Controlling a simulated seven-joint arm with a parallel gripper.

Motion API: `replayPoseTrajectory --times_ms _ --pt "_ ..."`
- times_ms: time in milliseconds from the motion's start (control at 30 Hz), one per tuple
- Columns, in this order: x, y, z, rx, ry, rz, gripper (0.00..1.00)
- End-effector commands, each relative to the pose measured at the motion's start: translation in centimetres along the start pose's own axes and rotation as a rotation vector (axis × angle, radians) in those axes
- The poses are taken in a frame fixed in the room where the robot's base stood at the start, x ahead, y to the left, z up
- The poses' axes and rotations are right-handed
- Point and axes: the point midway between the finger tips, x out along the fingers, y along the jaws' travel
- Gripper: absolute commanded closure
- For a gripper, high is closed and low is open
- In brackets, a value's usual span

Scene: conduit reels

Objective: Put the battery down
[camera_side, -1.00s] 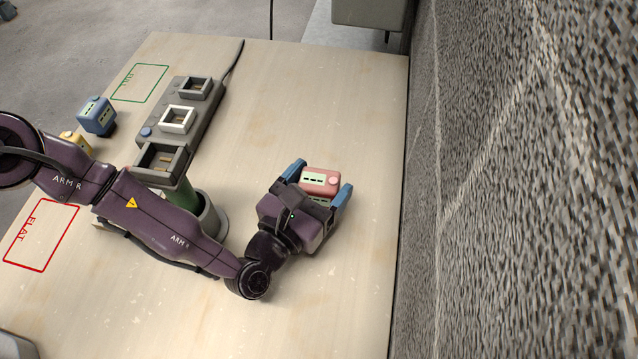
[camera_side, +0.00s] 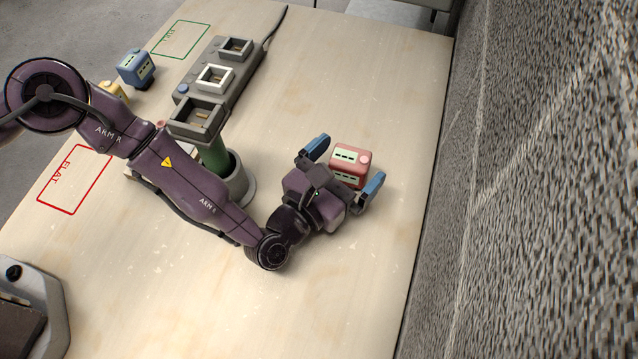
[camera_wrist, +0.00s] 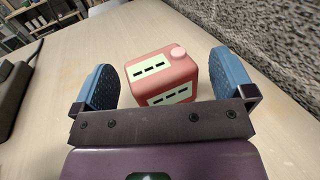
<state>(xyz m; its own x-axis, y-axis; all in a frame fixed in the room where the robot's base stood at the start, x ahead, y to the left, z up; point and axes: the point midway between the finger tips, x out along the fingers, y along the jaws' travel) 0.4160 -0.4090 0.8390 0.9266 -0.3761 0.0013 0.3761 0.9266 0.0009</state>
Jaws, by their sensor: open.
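The red battery (camera_side: 351,157), a boxy block with pale label panels and a pink round knob, stands on the bare wooden table right of the charger. It also shows in the wrist view (camera_wrist: 163,77). My gripper (camera_side: 345,168) is open, with its blue fingers spread on either side of the battery. In the wrist view (camera_wrist: 165,84) there is a clear gap between each finger pad and the battery. The battery's lower near edge is hidden behind the gripper's crossbar in the wrist view.
A grey charger (camera_side: 216,78) with several square bays stands to the left. A cup holding a green cylinder (camera_side: 215,155), a blue battery (camera_side: 136,68) and a partly hidden yellow one (camera_side: 113,91) are nearby. A rough grey wall (camera_side: 530,190) borders the right side.

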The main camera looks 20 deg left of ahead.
Motion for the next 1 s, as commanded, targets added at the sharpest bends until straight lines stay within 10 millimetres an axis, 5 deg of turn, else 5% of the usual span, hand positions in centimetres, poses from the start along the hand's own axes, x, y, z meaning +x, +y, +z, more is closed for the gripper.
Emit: replayPoseTrajectory --times_ms 500,600,1000 --pt "-9.8 0.0 0.0 -0.002 0.003 -0.001 0.00" --pt "-10.7 0.0 0.0 -0.001 0.001 -0.001 0.06" --pt "-11.1 0.0 0.0 -0.001 0.000 0.000 0.06"
